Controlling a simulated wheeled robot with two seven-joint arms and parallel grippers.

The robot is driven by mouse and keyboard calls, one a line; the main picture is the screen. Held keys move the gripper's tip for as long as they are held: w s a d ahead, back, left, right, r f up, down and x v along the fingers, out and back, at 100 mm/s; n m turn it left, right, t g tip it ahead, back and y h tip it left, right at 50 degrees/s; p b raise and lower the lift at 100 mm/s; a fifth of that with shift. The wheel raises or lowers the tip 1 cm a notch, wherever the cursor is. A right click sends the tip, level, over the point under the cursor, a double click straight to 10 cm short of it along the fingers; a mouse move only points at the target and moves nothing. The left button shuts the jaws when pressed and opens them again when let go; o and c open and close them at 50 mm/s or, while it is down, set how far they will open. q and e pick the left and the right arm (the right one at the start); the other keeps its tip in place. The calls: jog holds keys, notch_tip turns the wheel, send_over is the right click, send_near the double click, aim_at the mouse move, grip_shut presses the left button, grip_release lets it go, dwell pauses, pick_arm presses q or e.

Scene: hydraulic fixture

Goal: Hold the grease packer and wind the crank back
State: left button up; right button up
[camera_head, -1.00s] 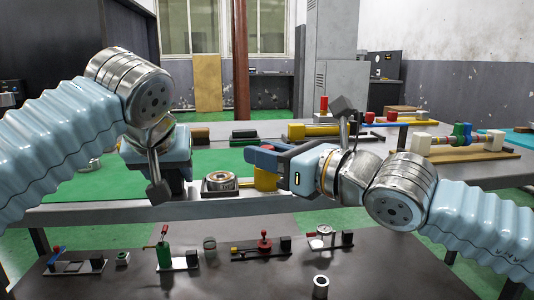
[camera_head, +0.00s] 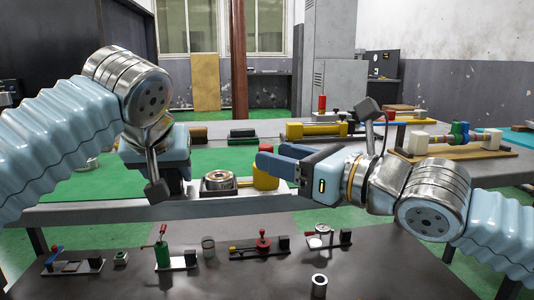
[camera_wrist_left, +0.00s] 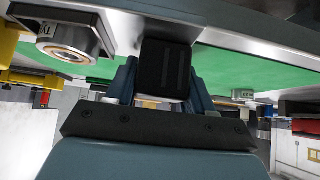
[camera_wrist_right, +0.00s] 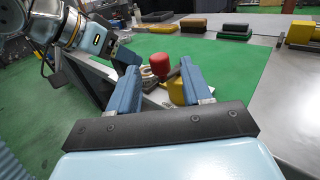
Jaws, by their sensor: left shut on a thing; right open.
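The grease packer sits on the grey bench's near edge, with a round metal ring (camera_head: 219,181) on its base, a yellow cylinder (camera_head: 265,179) and a red knob (camera_wrist_right: 160,66). My left gripper (camera_wrist_left: 163,88) is shut on a black block (camera_wrist_left: 166,62) at the bench edge, beside the ring in the left wrist view; in the head view its hand hides the fingertips and the block. My right gripper (camera_wrist_right: 157,75) is open, its fingers pointing toward the red knob, which shows between them in the right wrist view. I cannot tell whether they touch it.
A dark table (camera_head: 200,285) in front carries several small fixtures and a loose metal ring (camera_head: 319,286). On the bench behind are a dark green block (camera_head: 242,136), a yellow cylinder fixture (camera_head: 316,131) and a wooden board (camera_head: 455,150) with valves. The green mat is mostly clear.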

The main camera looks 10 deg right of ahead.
jog(key=v, duration=0.8)
pick_arm(q)
jog(key=o, duration=1.5)
